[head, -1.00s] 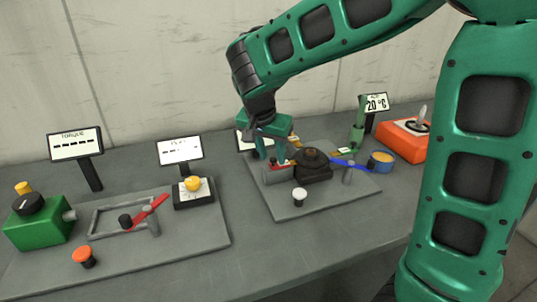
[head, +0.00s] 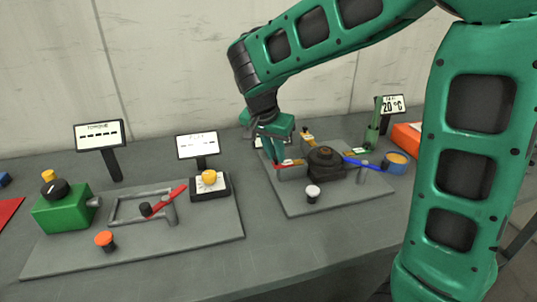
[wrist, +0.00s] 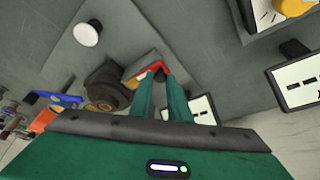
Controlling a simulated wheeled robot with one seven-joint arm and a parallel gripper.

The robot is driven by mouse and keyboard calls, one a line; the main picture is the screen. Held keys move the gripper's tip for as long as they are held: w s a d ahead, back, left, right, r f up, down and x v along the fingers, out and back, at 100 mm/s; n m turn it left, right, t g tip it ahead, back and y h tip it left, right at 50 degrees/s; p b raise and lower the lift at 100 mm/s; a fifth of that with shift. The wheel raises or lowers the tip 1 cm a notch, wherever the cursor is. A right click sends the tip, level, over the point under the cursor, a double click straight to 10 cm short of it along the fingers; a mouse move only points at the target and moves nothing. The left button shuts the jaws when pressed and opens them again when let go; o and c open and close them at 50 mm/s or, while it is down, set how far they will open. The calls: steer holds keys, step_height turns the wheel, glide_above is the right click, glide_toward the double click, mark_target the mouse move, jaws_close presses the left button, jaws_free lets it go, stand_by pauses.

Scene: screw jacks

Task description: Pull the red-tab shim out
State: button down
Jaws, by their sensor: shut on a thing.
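The red-tab shim (head: 289,162) sits at a grey block (head: 292,173) left of the dark round screw jack (head: 325,160). My gripper (head: 283,160) reaches down from above with its fingertips at the red tab. In the wrist view, the fingertips (wrist: 161,76) close on the red tab (wrist: 150,67), and a pale part of the shim runs from it toward the jack (wrist: 106,87). The fingers hide part of the tab. I cannot tell how deep the shim sits.
A white knob (head: 313,192) stands in front. A green post (head: 373,132) rises behind. On the left plate are a green box (head: 62,210) and a red lever (head: 168,203).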

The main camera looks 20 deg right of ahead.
steer(key=shift+a, duration=0.35)
steer(key=c, duration=1.7)
jaws_free()
steer(key=shift+a, duration=0.1)
steer(key=shift+o, duration=0.2)
steer(key=v, duration=1)
steer(key=shift+r, duration=0.4)
